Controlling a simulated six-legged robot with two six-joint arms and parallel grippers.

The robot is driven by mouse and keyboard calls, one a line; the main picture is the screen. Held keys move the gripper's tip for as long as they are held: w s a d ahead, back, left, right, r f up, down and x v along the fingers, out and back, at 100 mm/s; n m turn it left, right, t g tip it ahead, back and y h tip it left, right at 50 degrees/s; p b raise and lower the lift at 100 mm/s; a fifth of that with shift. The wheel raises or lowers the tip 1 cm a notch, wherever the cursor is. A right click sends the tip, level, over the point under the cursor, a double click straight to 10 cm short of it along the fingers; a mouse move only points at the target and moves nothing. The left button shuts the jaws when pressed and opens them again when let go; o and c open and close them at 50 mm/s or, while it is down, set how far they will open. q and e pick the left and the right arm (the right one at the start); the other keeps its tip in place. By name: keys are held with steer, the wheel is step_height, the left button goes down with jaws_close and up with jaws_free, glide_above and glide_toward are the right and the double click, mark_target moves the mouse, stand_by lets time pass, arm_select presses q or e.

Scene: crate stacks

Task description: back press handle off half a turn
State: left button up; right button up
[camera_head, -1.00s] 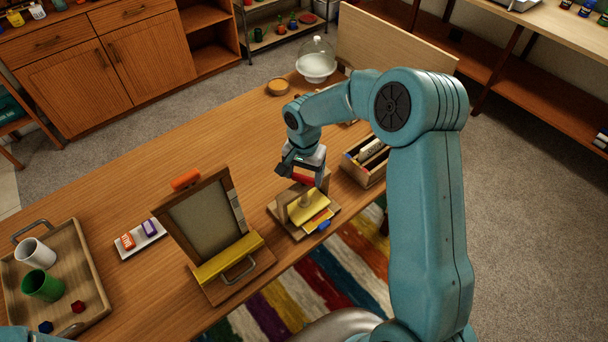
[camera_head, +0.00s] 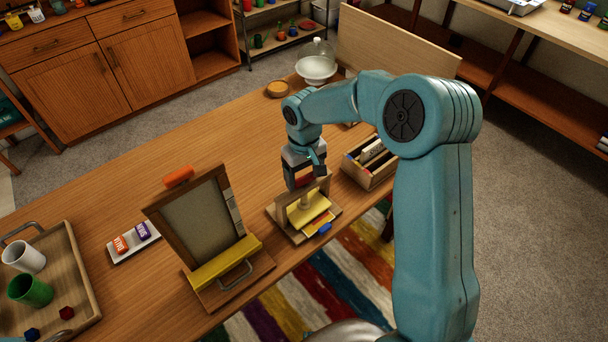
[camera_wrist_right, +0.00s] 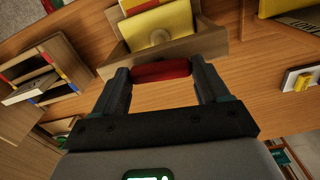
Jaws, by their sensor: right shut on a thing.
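The small wooden press (camera_head: 284,222) stands near the table's front edge. It has a yellow plate (camera_head: 318,206) and a pale round post, with blue and orange pieces showing at its front. My right gripper (camera_head: 304,178) is above the press, pointing down, shut on its red handle (camera_head: 299,182). In the right wrist view the red handle (camera_wrist_right: 162,71) lies crosswise between the two fingers, with the press's wooden beam (camera_wrist_right: 185,48) and yellow plate (camera_wrist_right: 155,24) beyond. The fingers partly hide the handle in the head view. My left gripper is not in view.
An open box with pale items (camera_head: 367,178) stands close right of the press. A framed panel with an orange handle (camera_head: 195,215) stands left. A white tray with two small blocks (camera_head: 115,257) and a wooden tray with cups (camera_head: 88,270) are farther left.

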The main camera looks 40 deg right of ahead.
mark_target(305, 178)
steer(key=n, duration=0.5)
steer(key=shift+w+r, duration=0.1)
stand_by(0.5)
steer(key=o, duration=1.1)
steer(key=shift+c, duration=0.2)
step_height(305, 178, up, 16)
steer(key=shift+r+b, duration=0.2)
steer(key=shift+b, duration=0.1)
steer(key=shift+s+f, duration=0.1)
steer(key=shift+s, duration=0.1)
